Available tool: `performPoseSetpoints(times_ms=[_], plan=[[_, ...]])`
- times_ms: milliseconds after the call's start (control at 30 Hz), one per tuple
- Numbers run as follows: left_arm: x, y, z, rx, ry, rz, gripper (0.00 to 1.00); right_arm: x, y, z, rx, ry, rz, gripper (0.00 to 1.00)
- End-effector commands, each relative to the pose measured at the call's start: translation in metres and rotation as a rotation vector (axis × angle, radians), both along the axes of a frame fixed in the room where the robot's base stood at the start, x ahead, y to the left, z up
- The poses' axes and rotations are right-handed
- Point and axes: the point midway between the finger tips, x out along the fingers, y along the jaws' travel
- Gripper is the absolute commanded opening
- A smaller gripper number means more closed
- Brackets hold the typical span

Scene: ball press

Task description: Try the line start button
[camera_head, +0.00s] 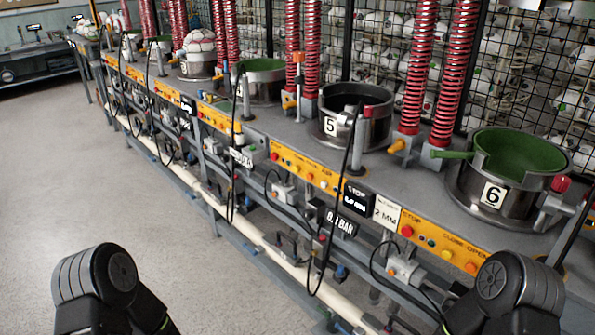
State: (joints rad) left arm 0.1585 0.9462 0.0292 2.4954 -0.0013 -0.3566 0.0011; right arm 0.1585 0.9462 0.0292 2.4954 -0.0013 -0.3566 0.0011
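Yellow control panels run along the front of a long grey bench. The panel by station 6 (440,247) has a red button (406,231) near a STOP label, small dark and green spots, and orange buttons (471,268) near "close-open" lettering. The panel by station 5 (305,168) has similar small buttons. A black display (357,197) between them reads STOP with a small line below. I cannot tell which button is the line start. My black arm links show at the bottom left and bottom right; neither gripper shows.
Round metal moulds stand on the bench, including number 5 (355,125) and green-lined number 6 (480,193). Red coiled hoses (455,75) rise behind them. Black cables hang in front, and a pale pipe (275,258) runs low. The floor (110,180) at left is clear.

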Motion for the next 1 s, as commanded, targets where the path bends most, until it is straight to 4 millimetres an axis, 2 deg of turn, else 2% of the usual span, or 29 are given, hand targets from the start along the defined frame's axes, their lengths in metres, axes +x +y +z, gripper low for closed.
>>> performPoseSetpoints(times_ms=[367,800,1000], plan=[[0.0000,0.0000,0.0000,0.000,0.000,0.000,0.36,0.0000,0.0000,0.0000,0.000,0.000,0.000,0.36],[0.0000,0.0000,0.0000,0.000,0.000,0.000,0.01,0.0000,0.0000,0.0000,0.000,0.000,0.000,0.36],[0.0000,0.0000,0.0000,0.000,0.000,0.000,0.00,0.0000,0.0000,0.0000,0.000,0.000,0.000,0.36]])
